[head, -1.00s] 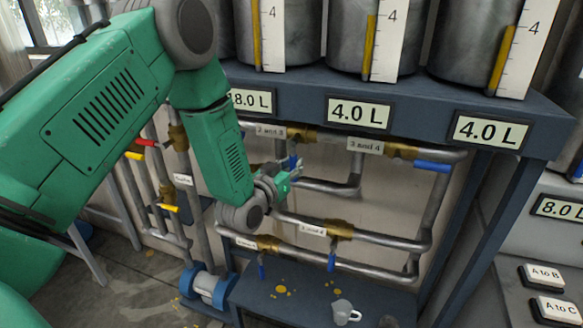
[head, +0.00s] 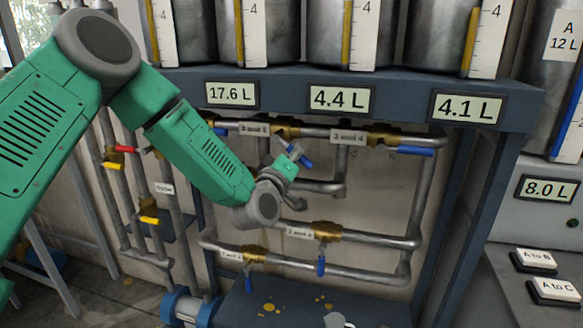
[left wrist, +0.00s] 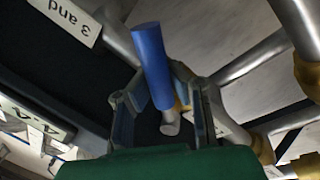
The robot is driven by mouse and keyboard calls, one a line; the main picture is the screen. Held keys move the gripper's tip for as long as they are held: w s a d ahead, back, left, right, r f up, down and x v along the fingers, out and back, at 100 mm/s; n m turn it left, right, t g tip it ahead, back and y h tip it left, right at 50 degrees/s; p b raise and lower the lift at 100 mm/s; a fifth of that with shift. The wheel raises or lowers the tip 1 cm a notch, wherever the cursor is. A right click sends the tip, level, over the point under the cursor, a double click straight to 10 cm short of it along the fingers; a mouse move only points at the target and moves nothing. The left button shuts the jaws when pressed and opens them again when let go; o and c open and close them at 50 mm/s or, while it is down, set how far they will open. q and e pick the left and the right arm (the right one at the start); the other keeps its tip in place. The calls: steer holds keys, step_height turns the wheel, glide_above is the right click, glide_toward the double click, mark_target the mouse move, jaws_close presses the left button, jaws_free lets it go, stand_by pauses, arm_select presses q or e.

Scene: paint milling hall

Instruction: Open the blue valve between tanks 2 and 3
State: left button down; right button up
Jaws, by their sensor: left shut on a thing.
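The blue valve's handle (head: 297,152) slants down to the right from its brass body (head: 285,128) on the upper pipe, beside a small label (head: 255,129) that seems to read "2 and 3". My left gripper (head: 291,163) is at this handle, shut on it. In the left wrist view, the blue handle (left wrist: 150,58) stands between the fingers of my left gripper (left wrist: 152,88), its free end sticking out past them. The fingers hide part of the handle. My right gripper is not in view.
Another blue handle (head: 415,151) lies along the pipe by the "3 and 4" label (head: 348,137). Lower blue handles (head: 321,266) hang down. Red (head: 125,150) and yellow (head: 149,219) handles are at left. Displays read 17.6 L (head: 231,94), 4.4 L (head: 340,98) and 4.1 L (head: 467,107).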

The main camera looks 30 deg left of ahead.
arm_select(q)
steer(key=n+b, duration=0.2)
steer(key=n, duration=0.1)
steer(key=r+n+y+b, duration=0.1)
steer(key=shift+d, duration=0.4)
steer(key=shift+w+d+r+n+y+b, duration=0.1)
steer(key=shift+r+n+y+b, duration=0.25)
steer(key=shift+n, duration=0.5)
steer(key=shift+s+r+n+y+b, duration=0.1)
steer(key=shift+r+n+b, duration=0.15)
steer(key=shift+n+b, duration=0.45)
steer(key=shift+w+d+r+n+y+b, duration=0.15)
steer(key=shift+r+n+b, duration=0.15)
steer(key=shift+n, duration=0.65)
steer(key=shift+a+r, duration=0.1)
steer(key=c, duration=1.4)
jaws_free()
steer(key=shift+c, duration=0.2)
steer(key=shift+a+r, duration=0.1)
